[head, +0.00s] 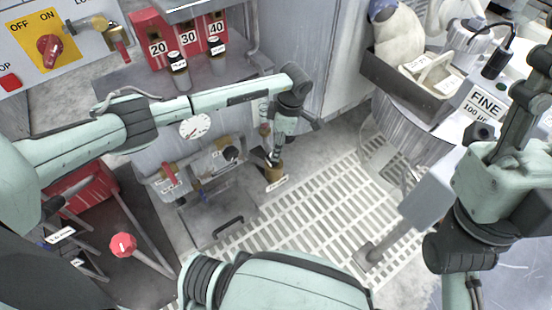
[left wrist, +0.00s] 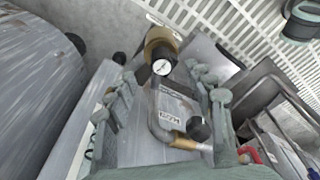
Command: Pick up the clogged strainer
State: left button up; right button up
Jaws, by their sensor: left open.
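No part in view carries a label that I can read as the clogged strainer. A short brass-coloured cylinder (head: 274,173), possibly the strainer, stands at the right end of the pipework in the head view, with a white tag below it. It also shows in the left wrist view (left wrist: 160,38), behind a small round gauge. My left gripper (head: 273,158) is open just above this cylinder. In the left wrist view its two fingers (left wrist: 165,85) stand apart, with nothing held between them. My right arm is at the right, with its fingertips out of view.
A grey pipe with a labelled plate (left wrist: 172,105) lies below the fingers, beside a red-handled valve (head: 169,174). Bottles stand before a red rack (head: 180,38). A grey tray (head: 405,88) sits at the upper right.

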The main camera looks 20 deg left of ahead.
aim_at(274, 165)
pick_arm(q)
jog(key=f+b, duration=0.1)
jog(key=f, duration=0.2)
jog(key=a+f, duration=0.1)
jog(key=f, duration=0.2)
jog(key=shift+s+a+f+b, duration=0.1)
jog(key=shift+s+a+b, duration=0.1)
jog(key=shift+b, duration=0.2)
jog(key=shift+c, duration=0.2)
grip_shut()
